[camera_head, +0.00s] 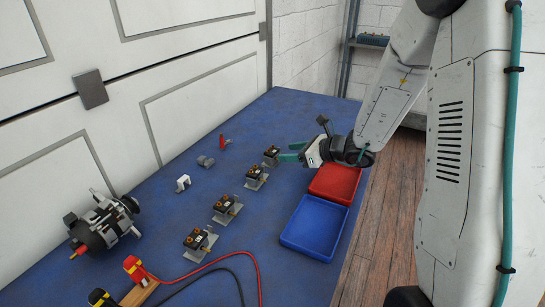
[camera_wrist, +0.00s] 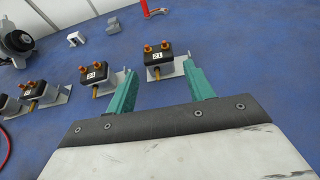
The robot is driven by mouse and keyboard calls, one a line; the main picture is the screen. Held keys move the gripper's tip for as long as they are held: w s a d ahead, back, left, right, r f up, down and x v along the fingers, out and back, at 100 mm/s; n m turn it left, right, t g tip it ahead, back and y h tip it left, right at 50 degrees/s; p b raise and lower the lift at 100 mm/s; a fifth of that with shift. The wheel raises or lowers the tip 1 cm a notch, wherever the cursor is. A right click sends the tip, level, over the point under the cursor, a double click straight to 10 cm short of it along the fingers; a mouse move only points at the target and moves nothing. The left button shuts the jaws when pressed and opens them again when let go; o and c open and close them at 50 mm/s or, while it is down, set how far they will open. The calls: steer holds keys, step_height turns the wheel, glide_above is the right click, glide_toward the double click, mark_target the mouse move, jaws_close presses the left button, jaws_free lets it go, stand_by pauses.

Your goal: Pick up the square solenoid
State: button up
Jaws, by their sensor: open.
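Several boxy black solenoids with copper terminals sit on grey brackets in a row on the blue table; I cannot tell which one is meant by square. The farthest solenoid (camera_head: 271,152) is nearest my gripper (camera_head: 287,152). In the wrist view this solenoid (camera_wrist: 165,58), labelled 12 or 21, lies just beyond and between the green fingertips of my gripper (camera_wrist: 159,75), which is open and empty. A second labelled solenoid (camera_wrist: 95,72) is left of the left finger. The others are nearer the front in the head view, including a middle one (camera_head: 226,205) and the nearest one (camera_head: 197,238).
A red tray (camera_head: 347,196) and a blue tray (camera_head: 313,228) lie along the table's right edge. An alternator (camera_head: 97,228), a white bracket (camera_head: 183,183), a grey part (camera_head: 205,161) and a red-handled part (camera_head: 223,142) stand left. Red and black cables (camera_head: 235,257) cross the front.

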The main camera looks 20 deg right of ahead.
mark_target(276, 153)
steer(key=x, duration=0.7)
steer(key=shift+w+a+f, duration=0.15)
steer(key=shift+a, duration=0.2)
steer(key=c, duration=0.9)
